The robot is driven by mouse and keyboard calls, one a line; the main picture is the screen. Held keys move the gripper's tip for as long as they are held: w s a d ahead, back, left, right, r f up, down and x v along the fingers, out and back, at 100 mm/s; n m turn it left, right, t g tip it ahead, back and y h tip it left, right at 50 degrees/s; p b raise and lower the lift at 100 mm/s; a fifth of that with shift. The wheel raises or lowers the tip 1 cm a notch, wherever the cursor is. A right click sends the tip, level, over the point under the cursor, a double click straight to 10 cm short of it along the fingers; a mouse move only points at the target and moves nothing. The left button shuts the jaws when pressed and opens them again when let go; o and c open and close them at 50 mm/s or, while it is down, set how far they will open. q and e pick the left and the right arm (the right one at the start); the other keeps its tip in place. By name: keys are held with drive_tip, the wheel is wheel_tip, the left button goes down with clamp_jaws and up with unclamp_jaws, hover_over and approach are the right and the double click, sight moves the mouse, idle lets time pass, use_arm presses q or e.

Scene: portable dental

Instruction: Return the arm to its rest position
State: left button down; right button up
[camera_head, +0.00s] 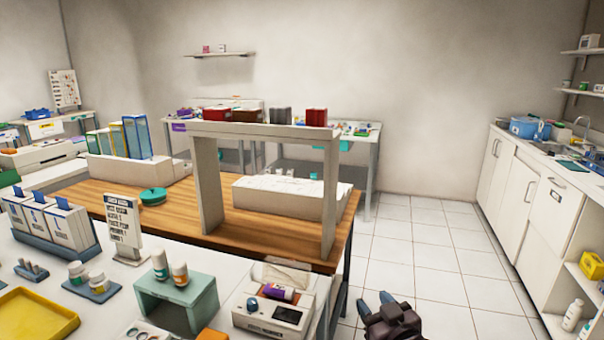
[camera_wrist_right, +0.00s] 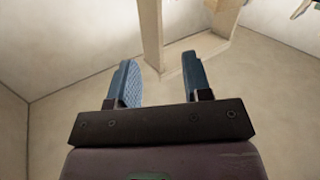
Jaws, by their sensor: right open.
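My right gripper (camera_head: 375,299) shows at the bottom of the head view, just right of the white table's front corner and over the tiled floor. Its two blue fingers are apart with nothing between them. In the right wrist view the gripper (camera_wrist_right: 163,78) is also open and empty, with pale walls and a light upright post beyond the fingers. Most of the right arm is out of the head view. My left gripper is not in view.
A white device (camera_head: 272,310) with a purple item on it stands at the table edge, left of the gripper. A teal stand (camera_head: 176,302) bears two small bottles. A white arch (camera_head: 262,132) rises behind. Tiled floor (camera_head: 435,262) is clear up to the right-hand cabinets (camera_head: 520,185).

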drive_tip(key=s+d+f+m+g+h+p, duration=0.1)
drive_tip(key=s+d+f, duration=0.3)
drive_tip(key=s, duration=0.7)
drive_tip(key=s+d+f+m+g+h+p, duration=0.1)
drive_tip(key=s+d+f, duration=0.3)
drive_tip(key=s+f, duration=0.4)
drive_tip(key=s+d+f+m+g+h, duration=0.1)
drive_tip(key=s+d+f+g+h, duration=0.2)
drive_tip(key=s, duration=1.1)
wheel_tip(320, 180, down, 3)
drive_tip(key=shift+s+d+r+m+p, duration=0.1)
drive_tip(key=shift+s+d+m+p, duration=0.1)
drive_tip(key=shift+d+m+p, duration=0.35)
drive_tip(key=shift+d, duration=0.15)
